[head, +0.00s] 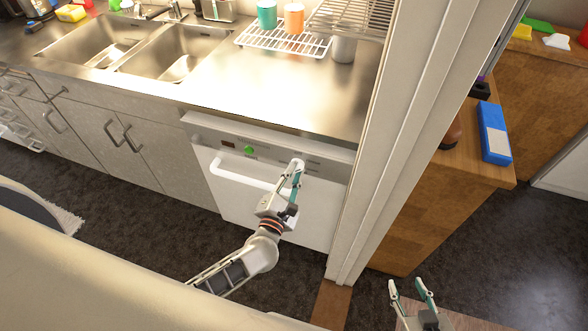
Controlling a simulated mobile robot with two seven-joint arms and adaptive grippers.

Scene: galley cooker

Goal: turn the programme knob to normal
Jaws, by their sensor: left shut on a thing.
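The white dishwasher (235,197) stands under the steel counter, its grey control panel (213,133) along the top edge. A round green control (249,151) sits on the panel's left half. My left gripper (297,166) is at the panel's right half, above the right end of the door handle (243,173). Its fingers are close together, shut on what appears to be the programme knob. The fingers hide the knob, so its pointer and setting cannot be read. My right gripper (406,286) is open and empty at the bottom right, over the floor, away from the dishwasher.
A double sink (180,55) and a wire rack (285,40) with cups are on the counter above. A pale upright post (385,150) stands just right of the dishwasher, between my grippers. Beyond it is a wooden cabinet (420,215) with a blue box (494,132) on top.

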